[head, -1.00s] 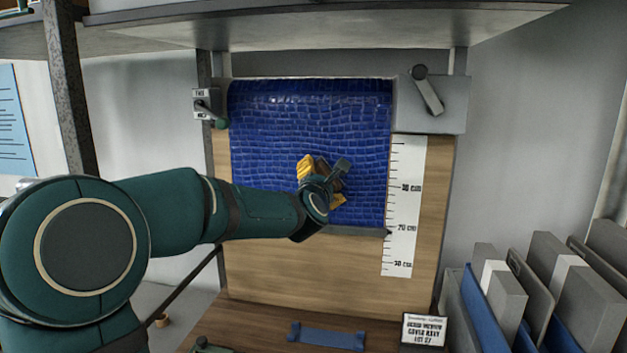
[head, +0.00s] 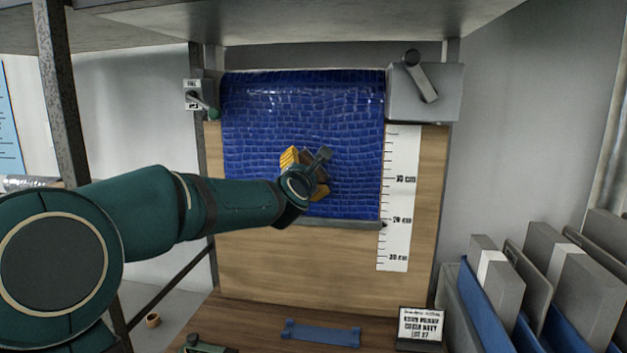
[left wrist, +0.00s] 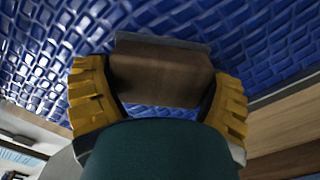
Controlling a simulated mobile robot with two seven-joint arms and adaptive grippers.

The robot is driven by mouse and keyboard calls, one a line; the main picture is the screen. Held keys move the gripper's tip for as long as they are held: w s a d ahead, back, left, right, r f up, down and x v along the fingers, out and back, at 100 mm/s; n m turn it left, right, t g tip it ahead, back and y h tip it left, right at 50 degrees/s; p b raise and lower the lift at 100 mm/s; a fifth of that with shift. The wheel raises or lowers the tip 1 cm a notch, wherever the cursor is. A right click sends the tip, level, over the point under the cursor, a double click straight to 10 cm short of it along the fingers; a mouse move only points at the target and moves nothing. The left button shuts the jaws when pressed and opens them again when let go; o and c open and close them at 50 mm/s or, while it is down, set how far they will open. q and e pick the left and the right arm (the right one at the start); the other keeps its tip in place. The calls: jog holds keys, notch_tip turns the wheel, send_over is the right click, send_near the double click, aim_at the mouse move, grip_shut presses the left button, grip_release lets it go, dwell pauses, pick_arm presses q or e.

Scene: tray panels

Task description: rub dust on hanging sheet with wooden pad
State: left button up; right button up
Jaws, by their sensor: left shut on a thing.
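A blue sheet (head: 300,110) with a scale-like texture hangs in front of a wooden board, with a grey bar along its lower edge. My left gripper (head: 308,172) is in front of the sheet's lower middle. In the left wrist view its yellow fingers are shut on a brown wooden pad (left wrist: 160,78) with a thin grey layer on its far side. The pad's far face is close to the sheet; I cannot tell whether it touches. I cannot make out any dust on the sheet. My right gripper is not in view.
A white centimetre scale (head: 398,200) runs down the board right of the sheet. A grey box with a crank (head: 425,95) is at top right, and a small lever (head: 200,98) at top left. A blue strip (head: 320,333) and a sign (head: 421,325) are on the bench. Grey panels (head: 500,275) stand at right.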

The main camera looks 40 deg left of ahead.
pick_arm(q)
jog(key=shift+s+a+f+b, duration=0.1)
jog(key=shift+s+a+b, duration=0.35)
jog(key=shift+a+b, duration=0.3)
jog(key=shift+s+a, duration=0.15)
jog(key=shift+a, duration=0.05)
jog(key=shift+s+a, duration=0.5)
jog(key=shift+a, duration=0.25)
jog(key=shift+s+a, duration=0.55)
jog(key=shift+a, duration=0.35)
jog(key=shift+s+a, duration=0.55)
jog(key=shift+a, duration=0.35)
jog(key=shift+s+a, duration=0.55)
jog(key=shift+a, duration=0.35)
send_near(267, 167)
jog(key=shift+w+a, duration=0.1)
jog(key=shift+w, duration=0.2)
jog(key=shift+s, duration=0.1)
